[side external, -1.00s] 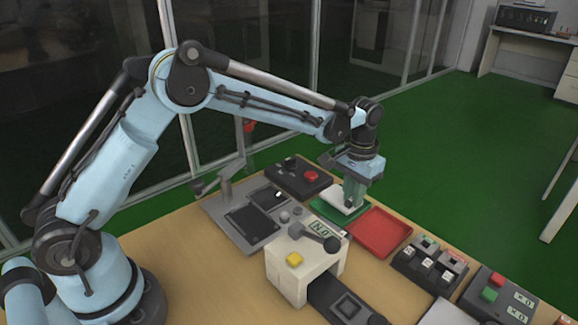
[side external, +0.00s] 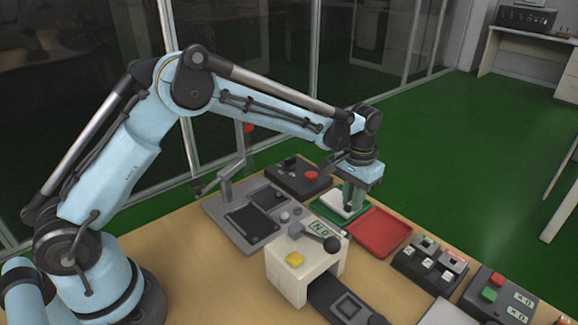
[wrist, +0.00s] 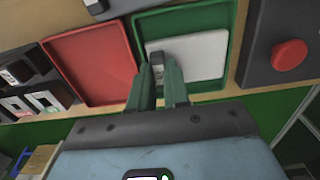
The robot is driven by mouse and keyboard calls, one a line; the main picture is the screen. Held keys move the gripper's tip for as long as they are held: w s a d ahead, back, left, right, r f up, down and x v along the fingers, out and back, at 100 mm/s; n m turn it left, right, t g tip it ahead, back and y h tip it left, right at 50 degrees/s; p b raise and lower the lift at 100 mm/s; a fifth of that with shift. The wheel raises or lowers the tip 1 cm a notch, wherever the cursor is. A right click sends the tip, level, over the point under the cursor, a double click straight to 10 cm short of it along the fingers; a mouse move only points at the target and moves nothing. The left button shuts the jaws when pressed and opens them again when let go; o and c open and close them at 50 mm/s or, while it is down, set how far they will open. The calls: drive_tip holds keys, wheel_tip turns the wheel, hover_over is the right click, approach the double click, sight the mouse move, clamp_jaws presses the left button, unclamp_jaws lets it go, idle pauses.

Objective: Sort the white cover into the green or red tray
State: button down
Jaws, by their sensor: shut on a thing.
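The white cover (wrist: 196,55) lies flat inside the green tray (wrist: 231,20), as the wrist view shows. It also shows in the side view (side external: 337,201) as a white slab within the tray. A small grey knob stands up from the cover near its left part. My gripper (wrist: 158,66) is over the cover with its fingertips at this knob, shut on it. In the side view my gripper (side external: 348,207) points straight down into the green tray. The red tray (side external: 377,232) is right beside the green one and is empty; it also shows in the wrist view (wrist: 90,65).
A dark box with a red button (side external: 312,175) stands behind the green tray.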

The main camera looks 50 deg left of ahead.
drive_tip(key=shift+f, duration=0.15)
drive_tip(key=c, duration=1)
unclamp_jaws()
drive_tip(key=shift+r, duration=3.05)
